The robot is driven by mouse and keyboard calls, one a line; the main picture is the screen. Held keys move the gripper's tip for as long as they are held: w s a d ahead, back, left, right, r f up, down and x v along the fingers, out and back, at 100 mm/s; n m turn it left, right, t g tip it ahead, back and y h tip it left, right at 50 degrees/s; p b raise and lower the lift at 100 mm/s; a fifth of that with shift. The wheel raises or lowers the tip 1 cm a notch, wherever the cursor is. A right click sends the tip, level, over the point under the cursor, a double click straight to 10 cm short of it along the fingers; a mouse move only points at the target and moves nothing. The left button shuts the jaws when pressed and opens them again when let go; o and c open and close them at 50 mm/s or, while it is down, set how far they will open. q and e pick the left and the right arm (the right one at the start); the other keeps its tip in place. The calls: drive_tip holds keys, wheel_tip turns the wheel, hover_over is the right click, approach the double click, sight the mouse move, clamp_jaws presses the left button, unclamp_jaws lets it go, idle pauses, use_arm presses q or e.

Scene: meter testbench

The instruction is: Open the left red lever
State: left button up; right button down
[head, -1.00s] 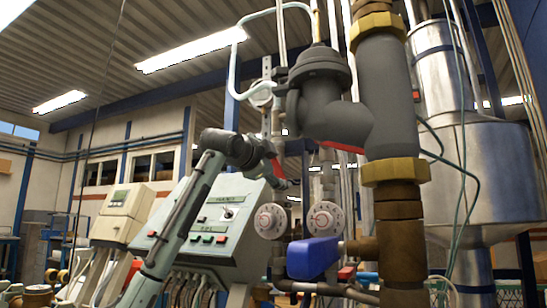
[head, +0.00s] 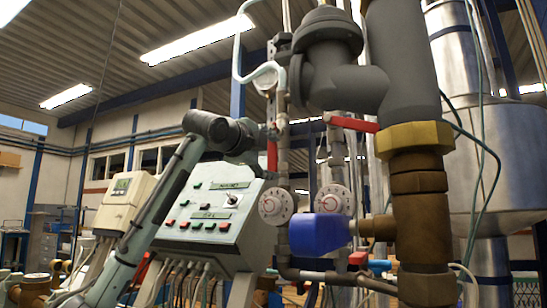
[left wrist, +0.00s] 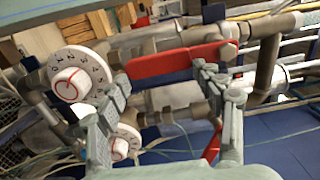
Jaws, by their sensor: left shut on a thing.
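The left red lever (head: 272,156) hangs nearly upright on a vertical pipe in the head view. My left gripper (head: 268,136) reaches it from the left. In the left wrist view, the lever (left wrist: 172,63) lies between the fingers of this gripper (left wrist: 162,78), which is shut on it. The right red lever (head: 350,122) points sideways on the neighbouring pipe and shows partly in the left wrist view (left wrist: 212,146). My right gripper is not in view.
Two white dials (head: 276,206) (head: 335,201) sit below the levers. A control box (head: 210,218) stands behind my left arm.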

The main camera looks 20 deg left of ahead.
use_arm(q)
drive_tip(key=shift+a+r, duration=0.2)
drive_tip(key=o, duration=1.7)
drive_tip(key=shift+w+f, duration=0.1)
drive_tip(key=shift+f, duration=0.05)
drive_tip(key=shift+d, duration=0.1)
drive_tip(key=s, duration=1.2)
drive_tip(key=shift+a, duration=0.25)
